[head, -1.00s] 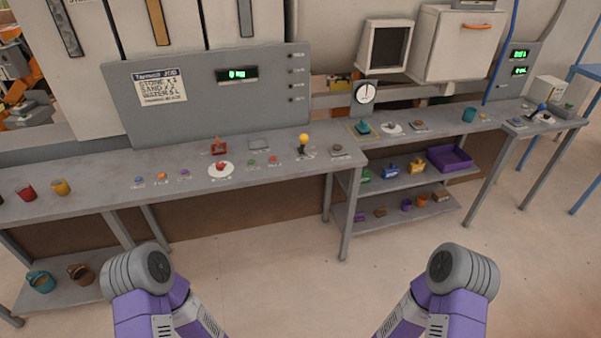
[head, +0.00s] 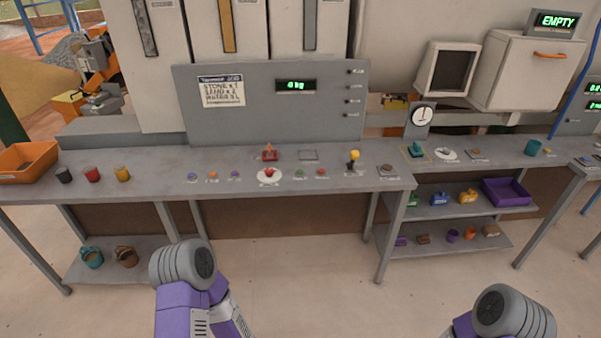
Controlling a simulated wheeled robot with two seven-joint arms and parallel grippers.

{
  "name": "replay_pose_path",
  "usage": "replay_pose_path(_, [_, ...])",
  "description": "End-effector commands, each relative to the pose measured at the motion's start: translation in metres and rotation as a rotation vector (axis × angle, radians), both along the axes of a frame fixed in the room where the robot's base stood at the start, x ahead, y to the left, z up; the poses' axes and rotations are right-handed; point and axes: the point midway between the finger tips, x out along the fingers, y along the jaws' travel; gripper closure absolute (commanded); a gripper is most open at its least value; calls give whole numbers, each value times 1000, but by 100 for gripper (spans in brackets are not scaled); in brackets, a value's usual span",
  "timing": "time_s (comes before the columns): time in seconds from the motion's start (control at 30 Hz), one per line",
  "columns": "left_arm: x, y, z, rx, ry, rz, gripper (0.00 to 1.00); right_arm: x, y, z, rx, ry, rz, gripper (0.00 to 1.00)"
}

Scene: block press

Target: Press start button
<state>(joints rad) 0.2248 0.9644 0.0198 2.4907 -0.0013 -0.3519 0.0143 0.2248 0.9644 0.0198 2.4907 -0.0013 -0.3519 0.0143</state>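Small round buttons sit in a row on the long grey counter (head: 130,165). Neither gripper shows.
A panel with a recipe sheet (head: 221,91) and a green display (head: 296,85) stands behind the buttons. A yellow-knobbed lever (head: 353,158) is to their right. Floor before the counter is clear.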

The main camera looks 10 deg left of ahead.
Motion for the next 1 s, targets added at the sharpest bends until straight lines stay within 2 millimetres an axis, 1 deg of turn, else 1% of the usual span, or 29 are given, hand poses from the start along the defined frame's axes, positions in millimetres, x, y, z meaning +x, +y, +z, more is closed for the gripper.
replay_pose_path(0.23, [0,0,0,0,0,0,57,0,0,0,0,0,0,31])
replay_pose_path(0.27, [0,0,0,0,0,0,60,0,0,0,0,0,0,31])
replay_pose_path(0.5, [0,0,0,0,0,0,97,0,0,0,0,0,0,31])
replay_pose_path(0.53, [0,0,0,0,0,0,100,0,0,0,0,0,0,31])
replay_pose_path(1.0, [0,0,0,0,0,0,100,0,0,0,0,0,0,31])
